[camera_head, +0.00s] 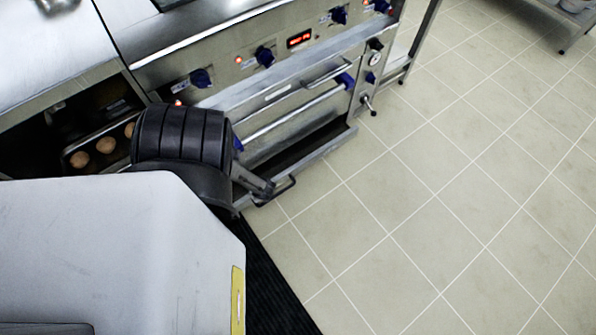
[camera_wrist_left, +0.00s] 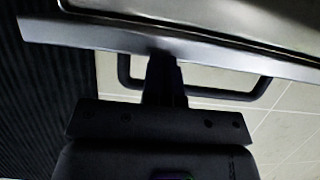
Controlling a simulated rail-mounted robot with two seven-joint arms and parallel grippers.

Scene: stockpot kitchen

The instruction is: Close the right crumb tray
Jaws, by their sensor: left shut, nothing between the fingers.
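A metal crumb tray (camera_head: 322,147) sits low on the range front, its front lip standing out and its dark inside partly showing. In the left wrist view its metal front edge (camera_wrist_left: 240,57) crosses the top, with a dark loop handle (camera_wrist_left: 225,94) below it. The handle also shows in the head view (camera_head: 289,187). My left gripper (camera_wrist_left: 164,62) is shut and empty. Its fingers overlap the front edge and handle in the wrist view; contact cannot be told. In the head view the gripper (camera_head: 262,187) is beside the handle, partly behind my dark wrist. My right gripper is out of view.
The range front (camera_head: 235,70) carries blue knobs and a red display. A long oven handle bar (camera_head: 295,117) lies above the tray, and a drain valve (camera_head: 368,104) projects to its right. Tiled floor (camera_head: 430,200) is clear. A black mat (camera_head: 270,285) lies at lower left.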

